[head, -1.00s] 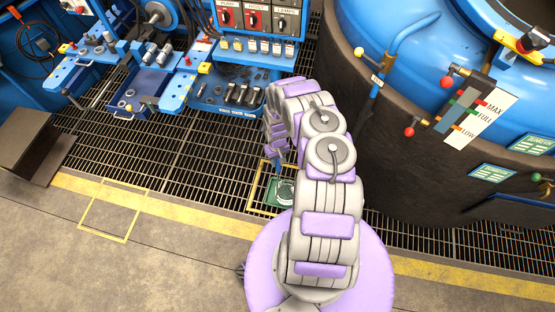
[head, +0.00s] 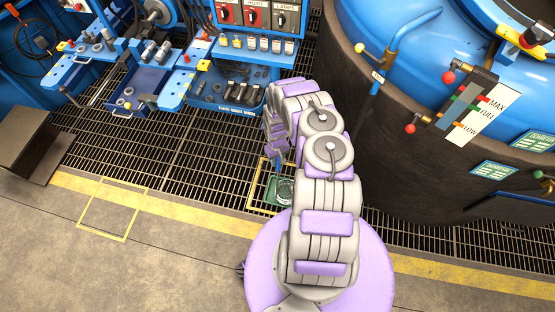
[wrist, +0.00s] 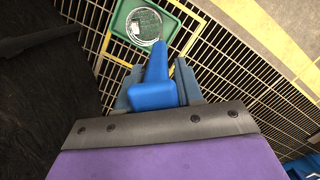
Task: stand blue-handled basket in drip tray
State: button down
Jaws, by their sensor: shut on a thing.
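The blue-handled basket is a round wire mesh basket (wrist: 144,25) with a blue handle (wrist: 153,82). My gripper (wrist: 152,88) is shut on the handle, with one finger on each side. In the wrist view the basket lies over the green drip tray (wrist: 118,22), inside its outline. In the head view the basket (head: 285,190) also shows over the right part of the tray (head: 271,193), partly hidden by my arm. I cannot tell whether it touches the tray floor. The fingertips are hidden behind my arm in the head view.
The tray sits on floor grating (head: 200,170) within a yellow outline. A dark round furnace wall (head: 400,150) with a blue top stands close on the right. A blue tool bench (head: 240,90) stands at the back. Another yellow outline (head: 112,208) on the left is empty.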

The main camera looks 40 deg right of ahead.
jog(key=shift+f, duration=0.5)
dwell(0.5)
jog(key=shift+c, duration=1.4)
grip_release()
notch_tip(320, 180, up, 11)
jog(key=w+p, duration=0.1)
jog(key=p, duration=0.6)
jog(key=shift+d+p, duration=0.2)
jog(key=shift+p, duration=0.15)
jog(key=shift+w, duration=0.1)
